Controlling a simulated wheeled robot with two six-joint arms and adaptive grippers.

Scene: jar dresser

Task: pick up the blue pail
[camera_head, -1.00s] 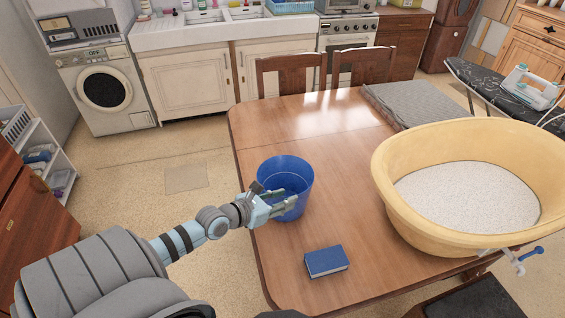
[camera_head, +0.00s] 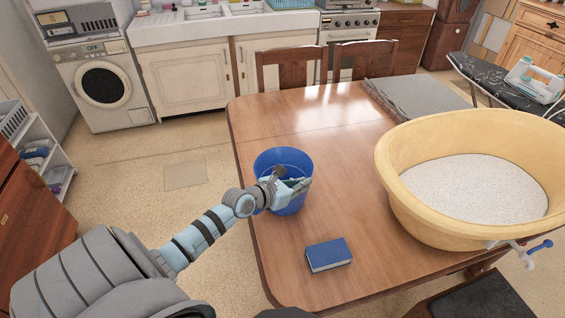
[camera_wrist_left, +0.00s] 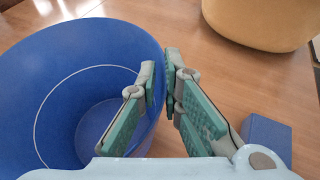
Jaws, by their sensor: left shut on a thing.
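The blue pail (camera_head: 266,170) stands upright near the left edge of the wooden table, and its open top faces up. My left gripper (camera_head: 292,185) reaches in from the left at the pail's near right rim. In the left wrist view, the pail (camera_wrist_left: 50,85) fills the left side. My left gripper (camera_wrist_left: 161,85) is shut on the pail's rim there, with one finger inside the wall and the other outside. The pail's inside looks empty. I cannot see my right gripper.
A big yellow tub (camera_head: 430,225) with pale contents stands at the right. A grey slab (camera_head: 408,98) lies at the back right. The table behind the pail is clear.

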